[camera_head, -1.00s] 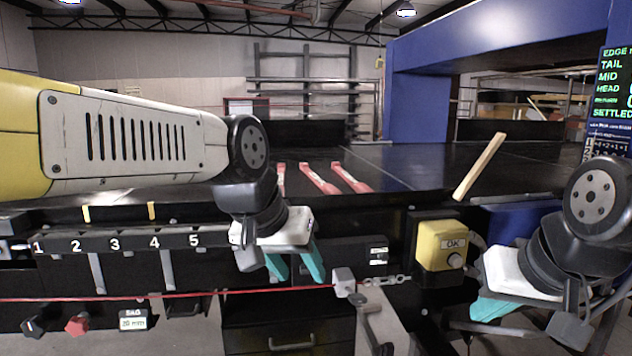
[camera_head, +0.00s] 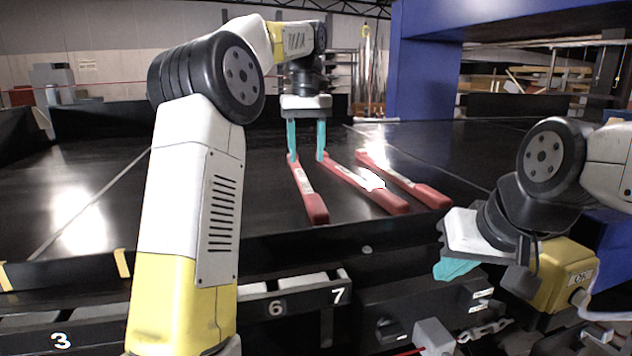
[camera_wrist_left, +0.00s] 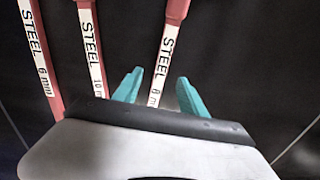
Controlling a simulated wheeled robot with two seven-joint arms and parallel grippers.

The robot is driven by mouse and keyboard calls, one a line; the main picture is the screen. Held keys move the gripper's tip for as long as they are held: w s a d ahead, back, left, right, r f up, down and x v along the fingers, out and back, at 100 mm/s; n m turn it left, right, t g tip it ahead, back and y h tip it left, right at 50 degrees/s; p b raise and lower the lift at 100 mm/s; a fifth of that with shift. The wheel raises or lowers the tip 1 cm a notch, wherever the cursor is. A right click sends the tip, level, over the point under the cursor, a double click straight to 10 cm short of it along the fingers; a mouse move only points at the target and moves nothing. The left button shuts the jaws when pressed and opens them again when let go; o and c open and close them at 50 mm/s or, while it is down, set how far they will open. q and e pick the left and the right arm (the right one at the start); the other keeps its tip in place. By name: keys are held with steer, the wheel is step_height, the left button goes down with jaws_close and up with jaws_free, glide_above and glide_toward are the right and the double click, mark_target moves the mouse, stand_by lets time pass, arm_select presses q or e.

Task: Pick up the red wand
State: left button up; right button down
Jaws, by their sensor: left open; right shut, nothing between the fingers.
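Three red wands with white labels lie side by side on the black belt: a left one (camera_head: 308,195), a middle one (camera_head: 362,185) and a right one (camera_head: 412,185). My left gripper (camera_head: 306,156) is open at the far ends of the left and middle wands in the head view. In the left wrist view, the wand labelled STEEL 8 m (camera_wrist_left: 166,52) runs between the teal fingers (camera_wrist_left: 159,88); the STEEL 10 m (camera_wrist_left: 92,45) and STEEL 6 mm (camera_wrist_left: 40,50) wands lie left of them. Contact cannot be told. My right gripper (camera_head: 455,268) is shut and empty near the front edge.
The belt (camera_head: 75,170) is clear on the left. A numbered rail (camera_head: 300,295) runs along its front. A blue frame (camera_head: 425,75) rises at the back right.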

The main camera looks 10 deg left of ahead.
mark_target(305, 184)
arm_select(q)
step_height(305, 184, down, 7)
steer(key=shift+s+a+f, duration=0.1)
steer(key=shift+a+f, duration=0.05)
jaws_close()
stand_by(0.5)
